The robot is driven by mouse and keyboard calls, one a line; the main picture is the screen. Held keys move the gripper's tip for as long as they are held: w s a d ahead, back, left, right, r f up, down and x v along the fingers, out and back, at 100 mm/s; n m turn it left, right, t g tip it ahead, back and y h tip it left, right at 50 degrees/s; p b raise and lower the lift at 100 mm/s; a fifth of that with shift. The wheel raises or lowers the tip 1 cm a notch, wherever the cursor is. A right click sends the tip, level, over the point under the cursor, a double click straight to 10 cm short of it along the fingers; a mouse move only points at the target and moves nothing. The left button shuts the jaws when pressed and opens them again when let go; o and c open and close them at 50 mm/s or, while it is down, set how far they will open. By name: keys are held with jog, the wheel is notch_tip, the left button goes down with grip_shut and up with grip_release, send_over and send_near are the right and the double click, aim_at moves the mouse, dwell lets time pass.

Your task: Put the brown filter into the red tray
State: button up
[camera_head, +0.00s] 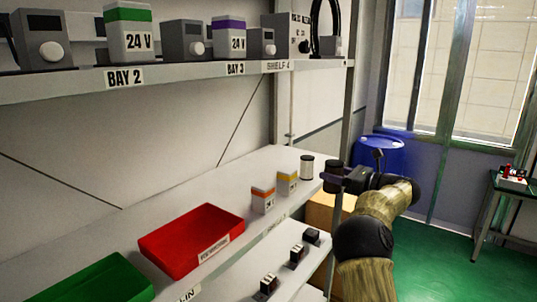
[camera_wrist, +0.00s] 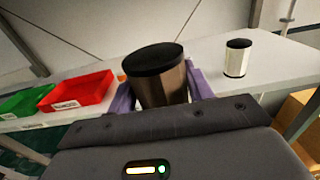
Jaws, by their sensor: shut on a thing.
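The brown filter (camera_wrist: 160,88), a metallic brown cylinder with a black top, stands between the purple fingers of my gripper (camera_wrist: 162,95) in the wrist view. The gripper is shut on it. In the head view my gripper (camera_head: 335,180) is at the right end of the shelf, with the dark filter (camera_head: 333,170) mostly merged with it. The red tray (camera_head: 157,241) lies on the same shelf, left of the gripper, with a label on its front and nothing visible inside. It also shows at the left of the wrist view (camera_wrist: 77,105).
A cream filter with a black cap (camera_head: 307,168) stands close beside the gripper. An orange-topped box (camera_head: 263,200) and a yellow-topped box (camera_head: 288,182) stand between it and the red tray. A green tray (camera_head: 105,280) is further left. An upper shelf (camera_head: 180,78) holds several devices.

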jog(key=s+a+f+m+t+h, duration=0.2)
jog(key=a+f+h, duration=0.1)
jog(key=f, duration=0.9)
jog(key=s+a+f+m+t+h+b, duration=0.1)
jog(key=a+f+m+t+h, duration=0.15)
jog(key=f, duration=0.95)
jog(key=s+a+f+m+t+h, duration=0.2)
jog(key=a+f+h, duration=0.15)
jog(key=f, duration=0.95)
jog(key=s+f+m+h+b, duration=0.1)
jog(key=s+f+m+h, duration=0.2)
jog(key=s+f, duration=0.7)
jog(key=s+d+f+m+h, duration=0.1)
jog(key=s+d+f, duration=0.4)
jog(key=s, duration=0.5)
jog(key=shift+s+t+h+b, duration=0.2)
jog(key=shift+t+h+b, duration=0.2)
jog(key=shift+h, duration=0.4)
